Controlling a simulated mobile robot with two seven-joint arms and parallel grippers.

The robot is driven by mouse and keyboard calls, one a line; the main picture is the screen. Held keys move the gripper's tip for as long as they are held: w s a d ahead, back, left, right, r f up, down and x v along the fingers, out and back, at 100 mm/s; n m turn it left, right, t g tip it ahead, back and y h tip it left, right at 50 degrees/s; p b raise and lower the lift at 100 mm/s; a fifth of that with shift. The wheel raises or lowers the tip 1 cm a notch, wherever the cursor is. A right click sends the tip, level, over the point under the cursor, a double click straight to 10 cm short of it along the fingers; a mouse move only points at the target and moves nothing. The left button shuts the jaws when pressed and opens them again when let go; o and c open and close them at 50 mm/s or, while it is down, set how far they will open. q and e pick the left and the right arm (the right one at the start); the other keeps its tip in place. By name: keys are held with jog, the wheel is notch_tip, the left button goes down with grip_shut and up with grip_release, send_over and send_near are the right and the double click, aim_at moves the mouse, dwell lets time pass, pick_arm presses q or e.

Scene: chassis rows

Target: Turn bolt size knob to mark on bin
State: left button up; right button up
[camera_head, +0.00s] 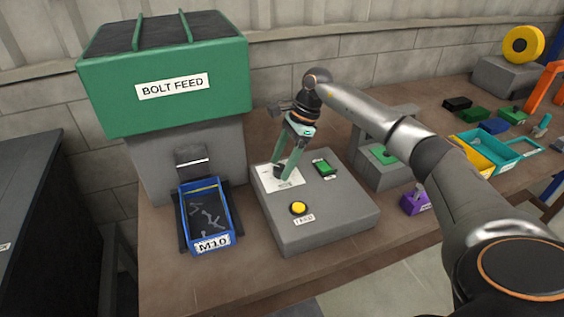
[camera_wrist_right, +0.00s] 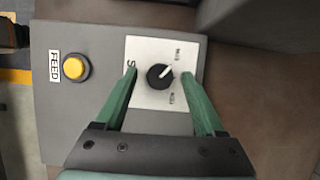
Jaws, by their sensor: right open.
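The bolt size knob (camera_wrist_right: 160,76) is a round black dial with a white pointer line on a white plate (camera_wrist_right: 137,50). In the right wrist view its pointer slants to the upper right, towards a small mark I cannot read. In the head view the knob (camera_head: 279,171) is partly hidden by my right gripper (camera_head: 284,172). In the right wrist view the right gripper (camera_wrist_right: 163,87) is open, its green fingers on either side of the knob; I cannot tell if they touch it. The blue bin (camera_head: 208,218) under the bolt feed is labelled M10 and holds several bolts. My left gripper is out of view.
The green bolt feed hopper (camera_head: 165,80) stands behind the bin. A purple block (camera_head: 415,203) and coloured trays (camera_head: 505,151) lie to the right.

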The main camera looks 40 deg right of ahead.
jog(key=v, duration=1.2)
